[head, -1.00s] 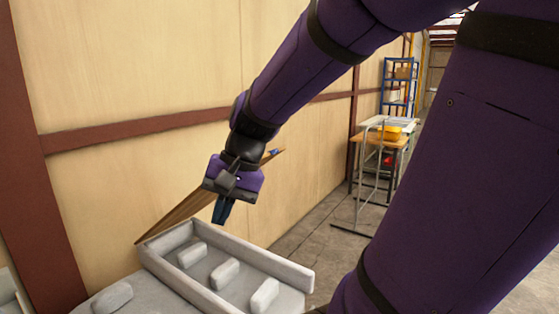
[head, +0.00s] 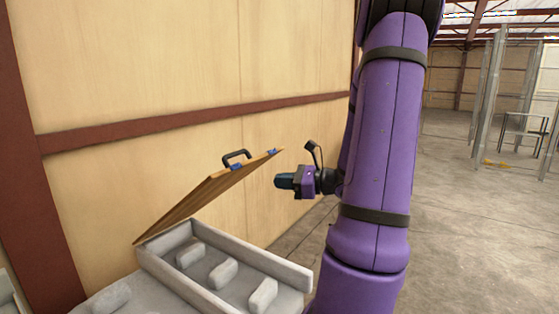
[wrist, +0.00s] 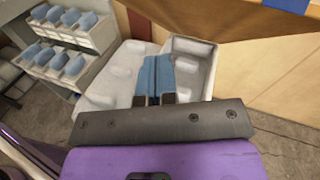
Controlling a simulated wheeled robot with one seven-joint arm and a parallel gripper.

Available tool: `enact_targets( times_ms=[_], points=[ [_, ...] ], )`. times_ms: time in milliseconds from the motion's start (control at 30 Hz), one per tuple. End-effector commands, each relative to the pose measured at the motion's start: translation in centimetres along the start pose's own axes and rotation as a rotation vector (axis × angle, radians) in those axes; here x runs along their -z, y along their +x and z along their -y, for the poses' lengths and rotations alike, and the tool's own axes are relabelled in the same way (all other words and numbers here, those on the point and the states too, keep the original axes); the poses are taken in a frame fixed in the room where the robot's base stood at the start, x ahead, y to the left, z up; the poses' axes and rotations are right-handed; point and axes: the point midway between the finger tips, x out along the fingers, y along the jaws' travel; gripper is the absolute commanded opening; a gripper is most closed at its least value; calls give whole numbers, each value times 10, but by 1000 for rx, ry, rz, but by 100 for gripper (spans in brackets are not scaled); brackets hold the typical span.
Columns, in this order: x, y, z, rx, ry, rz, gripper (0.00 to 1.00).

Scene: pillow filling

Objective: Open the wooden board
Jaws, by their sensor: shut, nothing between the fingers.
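The wooden board (head: 205,197) is tilted up above the grey tray-like fixture (head: 290,272), its low edge at the fixture's left end and its raised end toward the right. A black handle (head: 236,157) and blue pieces sit near its raised end. In the wrist view, part of the board (wrist: 258,12) shows at the top. My gripper (head: 277,181) is right of the raised end, apart from the board, with its blue fingers shut and empty. The fingers also show in the wrist view (wrist: 156,77), in front of the pale fixture (wrist: 194,50).
The fixture holds several raised blocks (head: 224,272). A tan wall (head: 100,90) with reddish-brown beams stands close behind the board. In the wrist view, a rack (wrist: 70,40) with blue items stands at the upper left. Open floor (head: 480,220) lies to the right.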

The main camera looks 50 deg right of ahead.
Motion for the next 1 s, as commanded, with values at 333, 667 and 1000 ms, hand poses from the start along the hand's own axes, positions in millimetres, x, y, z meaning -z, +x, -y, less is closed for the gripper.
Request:
enact_targets(
  times_ms=[333,667,1000],
  points=[
    [35,-76,60,345,183,156,0],
    [33,-53,73,360,190,166,0],
    [25,6,96,360,191,165,0]
  ],
)
